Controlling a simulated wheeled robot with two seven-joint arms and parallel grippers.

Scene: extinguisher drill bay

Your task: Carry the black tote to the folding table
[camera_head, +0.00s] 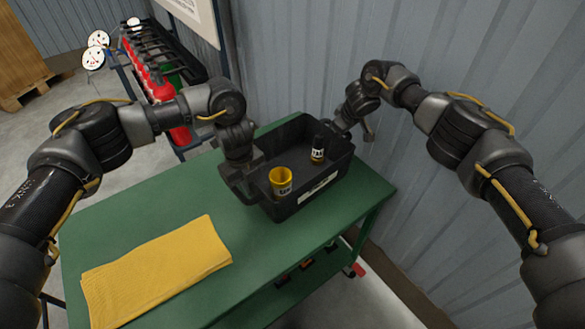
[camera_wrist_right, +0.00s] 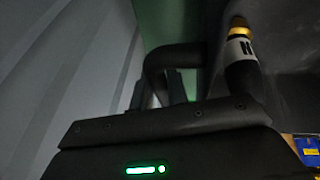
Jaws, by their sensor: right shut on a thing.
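The black tote (camera_head: 338,171) stands on a green-topped cart (camera_head: 150,203) near its far right end. It holds a yellow cup (camera_head: 281,181) and a small black bottle (camera_head: 318,149) with a white label. My left gripper (camera_head: 243,182) is at the tote's left handle; whether its fingers are closed on it is unclear. My right gripper (camera_head: 341,126) is shut on the tote's right handle (camera_wrist_right: 160,62), which shows close up in the right wrist view. The bottle also shows there (camera_wrist_right: 241,60). I cannot make out a folding table.
A folded yellow cloth (camera_head: 157,271) lies on the cart's near left part. A rack with red extinguishers (camera_head: 157,88) stands behind the cart. A corrugated wall (camera_head: 300,60) is close behind and right of the tote. Open floor (camera_head: 115,174) shows at the left.

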